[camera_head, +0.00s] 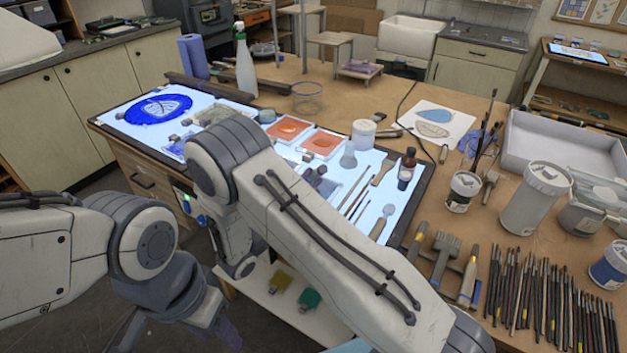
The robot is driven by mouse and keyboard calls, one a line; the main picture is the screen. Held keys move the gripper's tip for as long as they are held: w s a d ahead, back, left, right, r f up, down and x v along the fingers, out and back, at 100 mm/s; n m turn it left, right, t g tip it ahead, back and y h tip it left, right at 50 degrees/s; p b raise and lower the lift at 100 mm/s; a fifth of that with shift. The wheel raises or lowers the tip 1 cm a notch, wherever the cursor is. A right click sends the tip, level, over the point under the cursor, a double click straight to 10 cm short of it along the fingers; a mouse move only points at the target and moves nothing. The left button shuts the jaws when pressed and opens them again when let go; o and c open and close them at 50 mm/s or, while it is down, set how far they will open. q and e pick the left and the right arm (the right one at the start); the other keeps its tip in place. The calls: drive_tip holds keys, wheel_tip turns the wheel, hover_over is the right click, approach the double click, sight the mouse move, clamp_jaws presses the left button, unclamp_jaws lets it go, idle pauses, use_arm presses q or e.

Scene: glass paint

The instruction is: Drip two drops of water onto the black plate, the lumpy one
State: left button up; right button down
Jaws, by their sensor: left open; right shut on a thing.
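Several small square plates lie on the lit panel (345,222). A dark grey plate (322,183), partly behind my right arm, looks the nearest to black. I cannot make out lumps on it. My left gripper (226,332) hangs low at the bottom left, off the table, open and blurred against the floor. My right arm reaches across the panel from the lower right and bends down at the table's front edge. Its gripper fingers and whatever they hold are hidden behind the arm. I cannot pick out any water or dropper for certain.
Brushes (545,305) and tubs crowd the right. Open table lies at the back centre.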

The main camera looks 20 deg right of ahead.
drive_tip(key=shift+f+b, duration=0.35)
drive_tip(key=shift+f, duration=0.3)
drive_tip(key=shift+f+b, duration=0.3)
idle(0.6)
drive_tip(key=shift+r, duration=0.1)
drive_tip(key=shift+r+p, duration=0.85)
drive_tip(key=shift+r, duration=0.15)
drive_tip(key=shift+r+p, duration=1.5)
drive_tip(key=shift+r, duration=0.55)
